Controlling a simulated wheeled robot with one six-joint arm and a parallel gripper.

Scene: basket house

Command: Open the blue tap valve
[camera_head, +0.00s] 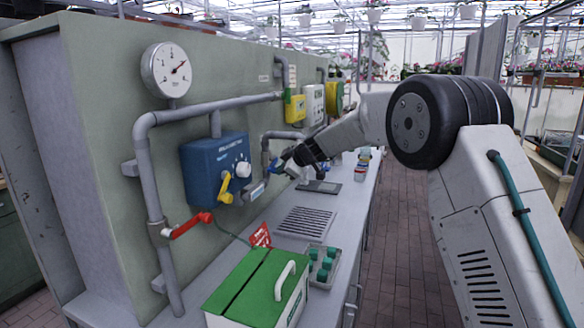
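A small blue handle (273,166), which looks like the blue tap valve, shows at the grey pipe on the panel, right of the blue box. My gripper (285,163) is at the end of my arm, which reaches in from the right. Its tip is right beside the blue handle and overlaps it in the picture. I cannot tell whether they touch. The fingers are small and partly hidden, so their opening does not show clearly.
A blue control box (215,168) with a yellow lever and a red valve handle (190,224) are on the panel at left. A green-lidded box (240,290), a drain grate (305,223) and a dark flat tablet (320,187) are on the counter. A brick aisle (400,240) is clear.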

